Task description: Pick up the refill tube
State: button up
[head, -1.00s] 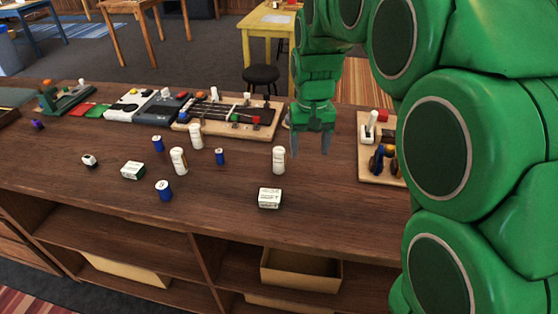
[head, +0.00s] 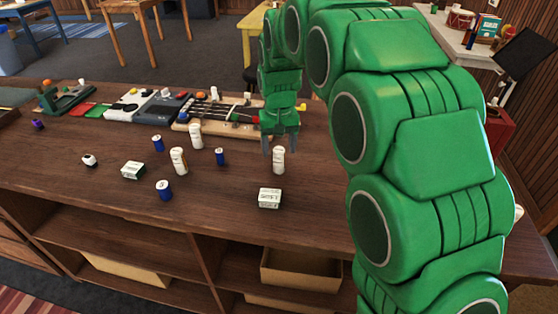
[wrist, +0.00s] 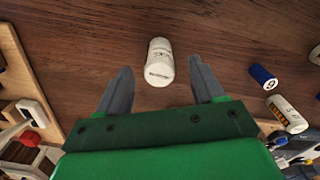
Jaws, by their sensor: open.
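Several white tubes with printed labels stand upright on the brown counter (head: 230,205); I cannot tell from the labels which is the refill tube. One white tube (head: 279,161) stands right by my gripper (head: 281,149), which is open and empty and points down. In the wrist view this tube (wrist: 160,62) shows in line with the gap between my two grey fingers (wrist: 161,68), seemingly untouched. Two more white tubes (head: 179,161) (head: 196,136) stand to the left in the head view, and a white tube (wrist: 287,113) shows at the right of the wrist view.
A small white box (head: 270,198) lies in front of the near tube. Blue cans (head: 164,190) (head: 220,157) and another box (head: 132,170) are to the left. A wooden board with a fretted panel (head: 225,130) lies behind. Bare counter lies left of the near box.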

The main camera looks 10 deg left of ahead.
aim_at(279, 150)
jog(key=shift+f, duration=2.4)
jog(key=c, duration=1.1)
jog(key=shift+r, duration=0.1)
jog(key=shift+r, duration=0.55)
notch_tip(279, 150, up, 2)
jog(key=shift+r, duration=0.1)
jog(key=shift+s+d+r, duration=1)
jog(key=shift+s+r, duration=0.6)
jog(key=shift+s, duration=0.5)
jog(key=shift+s+d+r, duration=1.05)
jog(key=shift+s+r, duration=0.55)
jog(key=shift+s, duration=0.55)
jog(key=shift+s+d+r, duration=1)
jog(key=shift+s+r, duration=0.6)
jog(key=shift+s, duration=0.5)
